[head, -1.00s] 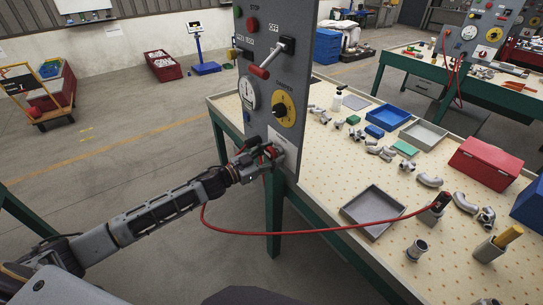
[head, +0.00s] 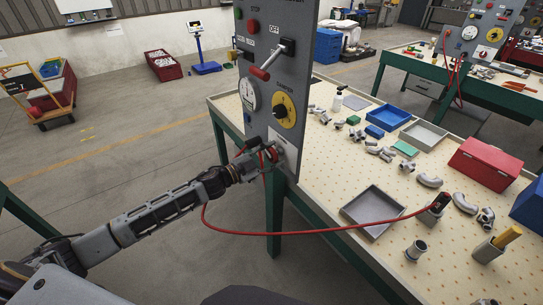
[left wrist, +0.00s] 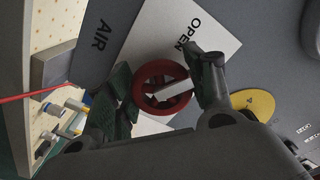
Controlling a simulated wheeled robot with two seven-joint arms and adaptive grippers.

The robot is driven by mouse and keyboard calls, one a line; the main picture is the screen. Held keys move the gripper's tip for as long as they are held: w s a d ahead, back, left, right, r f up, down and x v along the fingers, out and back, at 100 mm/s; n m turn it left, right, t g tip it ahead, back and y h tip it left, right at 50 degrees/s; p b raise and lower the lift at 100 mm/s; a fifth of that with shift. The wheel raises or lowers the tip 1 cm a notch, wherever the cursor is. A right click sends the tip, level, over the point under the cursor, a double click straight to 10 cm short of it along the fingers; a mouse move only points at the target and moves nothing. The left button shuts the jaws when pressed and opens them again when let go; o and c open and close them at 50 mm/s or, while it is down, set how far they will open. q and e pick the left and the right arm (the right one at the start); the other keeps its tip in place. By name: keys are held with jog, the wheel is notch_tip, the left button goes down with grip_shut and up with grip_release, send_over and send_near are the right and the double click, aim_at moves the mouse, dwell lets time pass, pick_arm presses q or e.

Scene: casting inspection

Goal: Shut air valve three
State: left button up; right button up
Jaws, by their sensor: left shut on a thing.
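The air valve is a red handwheel (left wrist: 142,92) on the grey control panel (head: 304,98), with a pale bar across its middle in the left wrist view. My left gripper (left wrist: 163,88) is shut on the wheel, one dark finger on each side of it. In the head view my left gripper (head: 264,156) is low on the panel and hides most of the wheel. A white label (left wrist: 200,38) beside the wheel reads "OPEN", and "AIR" is printed nearby. No valve number is readable. My right gripper is not in view.
A red hose (head: 300,230) loops from near the valve to the pegboard-topped bench (head: 330,190). A yellow dial (head: 284,110), a gauge (head: 248,94) and a red-handled lever (head: 262,72) sit above the valve. The bench holds trays and pipe fittings.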

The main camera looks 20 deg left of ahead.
pick_arm(q)
jog(key=m, duration=0.5)
jog(key=m+b, duration=0.1)
jog(key=m, duration=0.6)
jog(key=shift+r+b, duration=0.15)
jog(key=shift+b, duration=0.2)
jog(key=o, duration=1.1)
jog(key=shift+c, duration=0.2)
jog(key=shift+s+a+r, duration=0.1)
jog(key=shift+s+a, duration=0.05)
jog(key=shift+a, duration=0.05)
jog(key=v, duration=1.1)
jog(key=shift+s+a, duration=0.2)
dwell(0.6)
dwell(0.5)
